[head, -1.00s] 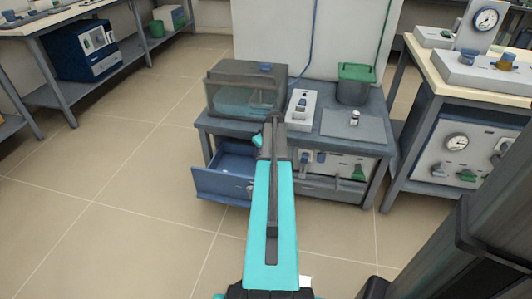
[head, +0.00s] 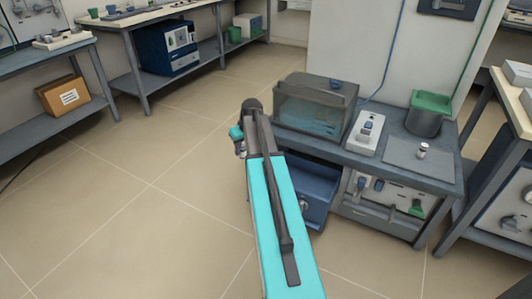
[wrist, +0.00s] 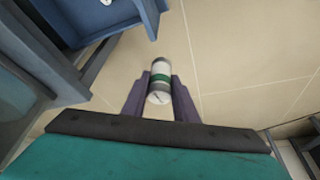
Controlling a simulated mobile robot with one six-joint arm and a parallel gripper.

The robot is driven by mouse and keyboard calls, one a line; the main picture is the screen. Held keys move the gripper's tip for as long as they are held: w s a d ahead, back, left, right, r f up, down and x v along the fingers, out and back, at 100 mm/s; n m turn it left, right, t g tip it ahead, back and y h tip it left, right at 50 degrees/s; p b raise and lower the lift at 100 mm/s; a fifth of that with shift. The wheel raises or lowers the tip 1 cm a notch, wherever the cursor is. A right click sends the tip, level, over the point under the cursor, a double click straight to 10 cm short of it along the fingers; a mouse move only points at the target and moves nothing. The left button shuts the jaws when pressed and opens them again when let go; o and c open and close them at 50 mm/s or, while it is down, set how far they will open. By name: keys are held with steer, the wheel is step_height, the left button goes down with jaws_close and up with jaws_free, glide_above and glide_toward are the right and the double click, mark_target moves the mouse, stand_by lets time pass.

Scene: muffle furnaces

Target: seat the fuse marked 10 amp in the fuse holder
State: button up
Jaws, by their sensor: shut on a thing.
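In the wrist view, my gripper (wrist: 160,84) is shut on a fuse (wrist: 160,70), a short white cylinder with a green band and grey end caps. Its rating cannot be read. The fuse is over bare floor, beside the open blue drawer.
The open blue drawer (head: 308,190) juts from the bench (head: 400,170), right of my arm. A small white thing (wrist: 106,2) lies in the drawer. The floor to the left is clear.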

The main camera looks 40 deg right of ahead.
steer(key=w+a+r, duration=0.2)
steer(key=a+r, duration=0.3)
steer(key=a, duration=0.8)
steer(key=w+a+r+n, duration=0.1)
steer(key=a+r, duration=0.4)
steer(key=a, duration=0.9)
steer(key=w+a+r, duration=0.2)
steer(key=a+r, duration=0.3)
steer(key=a, duration=0.9)
steer(key=shift+w+r+n+y, duration=0.3)
steer(key=shift+w+n, duration=0.05)
steer(key=shift+n, duration=0.05)
steer(key=shift+a, duration=0.15)
